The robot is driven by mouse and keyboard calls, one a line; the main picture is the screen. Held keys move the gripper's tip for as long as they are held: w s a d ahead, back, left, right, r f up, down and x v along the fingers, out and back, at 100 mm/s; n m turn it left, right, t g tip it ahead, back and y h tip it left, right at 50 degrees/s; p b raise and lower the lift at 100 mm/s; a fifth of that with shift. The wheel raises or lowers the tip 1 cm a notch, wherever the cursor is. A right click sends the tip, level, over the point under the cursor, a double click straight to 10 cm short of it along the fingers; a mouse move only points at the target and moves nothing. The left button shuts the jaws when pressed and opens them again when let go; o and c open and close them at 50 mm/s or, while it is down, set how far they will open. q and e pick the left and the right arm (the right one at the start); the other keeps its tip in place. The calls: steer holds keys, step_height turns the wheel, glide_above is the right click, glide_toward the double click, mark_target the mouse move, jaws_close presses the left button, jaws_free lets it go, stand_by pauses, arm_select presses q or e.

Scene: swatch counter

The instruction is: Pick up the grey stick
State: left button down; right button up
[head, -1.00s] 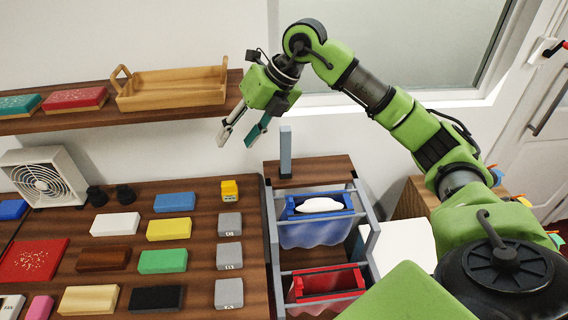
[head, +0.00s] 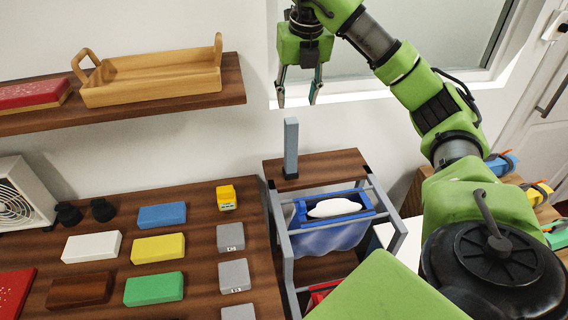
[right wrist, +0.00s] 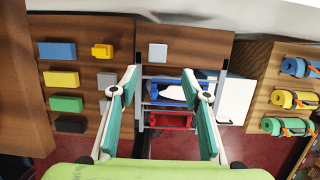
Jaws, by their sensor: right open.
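The grey stick (head: 291,148) stands upright on a brown wooden top (head: 325,166) in the head view. In the right wrist view, looking down, a light grey square (right wrist: 157,53) appears to be its upper end. My right gripper (head: 298,103) points down with its fingers apart, above the stick in the picture and not touching it. In the right wrist view the open fingers (right wrist: 161,75) have nothing between them, and the stick's end shows just beyond their tips. My left gripper is not in view.
A rack with a blue-rimmed bin (head: 334,206) stands in front of the stick. Coloured blocks, among them a yellow one (head: 158,248), lie on the counter at left. A shelf with a wooden tray (head: 150,84) is on the wall. Rolled items (right wrist: 293,99) lie at right.

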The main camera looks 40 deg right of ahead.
mark_target(292, 120)
steer(key=x, duration=0.2)
steer(key=w+b+x, duration=0.1)
steer(key=x, duration=0.1)
steer(key=shift+a+f, duration=0.2)
steer(key=shift+f, duration=0.05)
steer(key=x, duration=0.5)
steer(key=shift+d+f+p, duration=0.2)
steer(key=shift+f+p, duration=0.05)
steer(key=shift+p, duration=0.05)
steer(key=shift+w+f+p, duration=0.1)
steer(key=shift+f+p, duration=0.3)
steer(key=shift+f, duration=0.1)
steer(key=p+x, duration=0.1)
steer(key=x, duration=0.2)
steer(key=shift+f, duration=0.2)
steer(key=shift+w+d+f, duration=0.1)
steer(key=shift+w+f, duration=0.05)
steer(key=shift+f, duration=0.25)
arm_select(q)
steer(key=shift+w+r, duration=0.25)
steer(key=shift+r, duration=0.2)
arm_select(e)
steer(key=shift+r, duration=0.1)
jaws_close()
